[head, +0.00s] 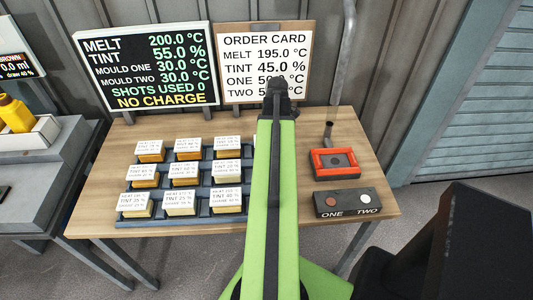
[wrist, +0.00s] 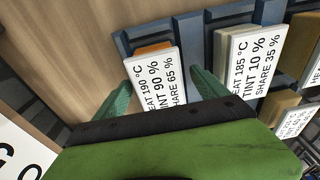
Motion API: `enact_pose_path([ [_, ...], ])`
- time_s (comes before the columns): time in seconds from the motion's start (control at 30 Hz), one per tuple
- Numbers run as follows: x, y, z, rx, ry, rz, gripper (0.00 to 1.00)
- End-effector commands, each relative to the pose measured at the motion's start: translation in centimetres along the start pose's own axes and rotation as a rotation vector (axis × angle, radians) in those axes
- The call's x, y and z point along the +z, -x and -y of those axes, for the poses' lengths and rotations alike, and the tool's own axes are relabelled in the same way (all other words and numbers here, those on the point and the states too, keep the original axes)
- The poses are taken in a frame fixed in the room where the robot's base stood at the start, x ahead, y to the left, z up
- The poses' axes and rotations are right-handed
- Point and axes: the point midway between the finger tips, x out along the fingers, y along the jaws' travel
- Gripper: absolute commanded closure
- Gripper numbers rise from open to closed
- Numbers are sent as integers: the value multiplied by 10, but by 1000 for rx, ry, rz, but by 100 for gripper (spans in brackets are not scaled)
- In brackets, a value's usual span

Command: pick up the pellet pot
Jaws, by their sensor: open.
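Several small tan to orange pots or blocks with white label cards (head: 187,147) stand in a dark blue-grey rack (head: 160,222) on the wooden table in the head view. I cannot tell for sure which thing is the pellet pot. In the wrist view, my gripper (wrist: 162,79) is open, its two green fingers on either side of an orange piece (wrist: 153,48) with a card reading 190 °C, 90 %, share 65 %. I cannot tell whether the fingers touch it. In the head view my green arm hides part of the rack and the gripper's fingers.
A neighbouring card (wrist: 252,62) reads 185 °C, 10 %, 35 %. A red-rimmed tray (head: 322,171) and a two-button box (head: 343,202) stand at the table's right. A screen (head: 145,68) and an order card (head: 240,40) stand behind. A yellow container (head: 15,113) is on the left bench.

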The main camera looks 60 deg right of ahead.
Motion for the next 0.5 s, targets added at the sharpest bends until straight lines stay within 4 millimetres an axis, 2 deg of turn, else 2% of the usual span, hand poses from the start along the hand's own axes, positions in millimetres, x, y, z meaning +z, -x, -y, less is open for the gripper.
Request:
enact_pose_path([
  [0.03, 0, -15, 0, 0, 1, 0, 16],
  [0.3, -1, -12, 0, 0, 1, 0, 18],
  [0.5, -1, -12, 0, 0, 1, 0, 44],
])
